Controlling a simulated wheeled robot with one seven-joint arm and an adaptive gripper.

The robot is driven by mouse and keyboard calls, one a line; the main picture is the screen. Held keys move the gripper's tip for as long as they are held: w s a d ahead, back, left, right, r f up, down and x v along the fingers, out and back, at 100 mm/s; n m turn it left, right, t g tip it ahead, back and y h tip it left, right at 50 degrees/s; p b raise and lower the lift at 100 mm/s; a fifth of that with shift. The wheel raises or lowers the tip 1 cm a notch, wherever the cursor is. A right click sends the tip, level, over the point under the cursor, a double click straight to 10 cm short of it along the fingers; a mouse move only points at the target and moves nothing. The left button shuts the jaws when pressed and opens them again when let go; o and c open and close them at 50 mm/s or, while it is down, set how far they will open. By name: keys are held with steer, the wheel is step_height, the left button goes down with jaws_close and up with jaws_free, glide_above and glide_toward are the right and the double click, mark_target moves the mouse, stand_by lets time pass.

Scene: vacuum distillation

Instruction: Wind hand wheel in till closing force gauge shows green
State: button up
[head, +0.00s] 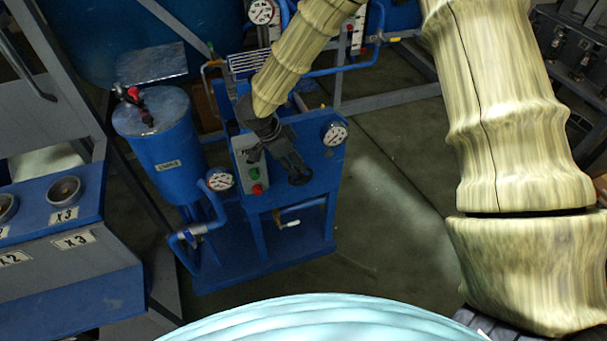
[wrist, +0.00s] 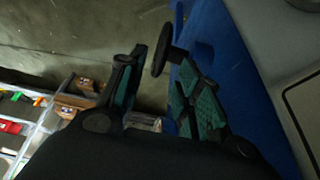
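The hand wheel (wrist: 166,48) is a dark thin disc, seen almost edge-on in the wrist view beside the blue machine body (wrist: 222,40). My gripper (wrist: 162,62) is open. Its fingertips are near the wheel, one on each side in the picture; I cannot tell whether they touch it. In the head view my gripper (head: 290,160) is over the front top of the blue machine (head: 310,202) and hides most of the wheel area. White dial gauges sit at the machine's right (head: 335,133) and left (head: 220,179). Their needles and colours are too small to read.
A control box (head: 252,168) with green and red buttons is close left of my gripper. A blue tank (head: 165,150) stands further left, and a blue console (head: 70,235) at the left edge. Floor right of the machine (head: 385,220) is clear.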

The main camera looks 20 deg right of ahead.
mark_target(309, 181)
steer(key=x, duration=0.9)
steer(key=shift+d+p, duration=0.2)
steer(key=shift+p, duration=0.2)
steer(key=shift+s, duration=0.1)
jaws_close()
